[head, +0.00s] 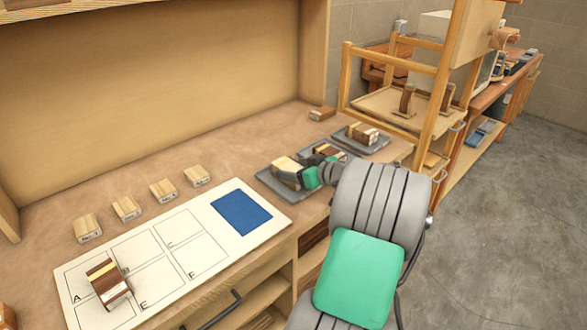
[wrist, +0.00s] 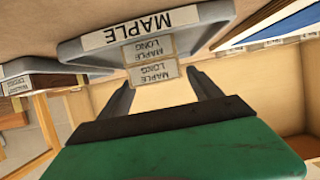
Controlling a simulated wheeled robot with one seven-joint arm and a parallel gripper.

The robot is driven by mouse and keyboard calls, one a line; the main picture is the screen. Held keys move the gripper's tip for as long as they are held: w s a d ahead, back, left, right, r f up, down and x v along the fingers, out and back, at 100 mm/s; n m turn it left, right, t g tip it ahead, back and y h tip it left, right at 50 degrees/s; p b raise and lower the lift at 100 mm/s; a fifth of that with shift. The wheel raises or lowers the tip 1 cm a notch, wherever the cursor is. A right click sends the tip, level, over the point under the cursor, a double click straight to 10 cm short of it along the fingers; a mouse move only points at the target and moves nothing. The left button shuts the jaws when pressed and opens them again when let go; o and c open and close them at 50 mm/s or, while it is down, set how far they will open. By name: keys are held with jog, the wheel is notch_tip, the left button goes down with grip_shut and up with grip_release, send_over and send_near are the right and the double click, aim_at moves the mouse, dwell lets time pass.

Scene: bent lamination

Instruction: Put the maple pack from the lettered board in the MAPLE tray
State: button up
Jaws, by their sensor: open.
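The MAPLE tray (head: 266,181) is the nearest of the grey trays on the bench; its label shows in the wrist view (wrist: 70,50). A pale pack (head: 287,166) lies in it. In the wrist view two pale labels read MAPLE LONG, on an upper pack (wrist: 148,48) and a lower pack (wrist: 153,74), one close against the other. My gripper (head: 308,176) is at this tray, with its open fingers (wrist: 160,82) on either side of the lower pack. I cannot tell whether they touch it. The lettered board (head: 200,222) carries one brown-and-cream striped pack (head: 108,283) near A.
Two more grey trays with packs stand beyond, a middle one (head: 330,152) and a far one (head: 375,147). Several pale blocks (head: 126,208) stand in a row behind the board. A blue patch (head: 241,212) marks the board's right end. A wooden rack (head: 440,90) rises at the right.

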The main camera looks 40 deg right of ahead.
jog(key=v, duration=1.1)
jog(key=shift+s+b, duration=0.25)
jog(key=shift+b, duration=0.05)
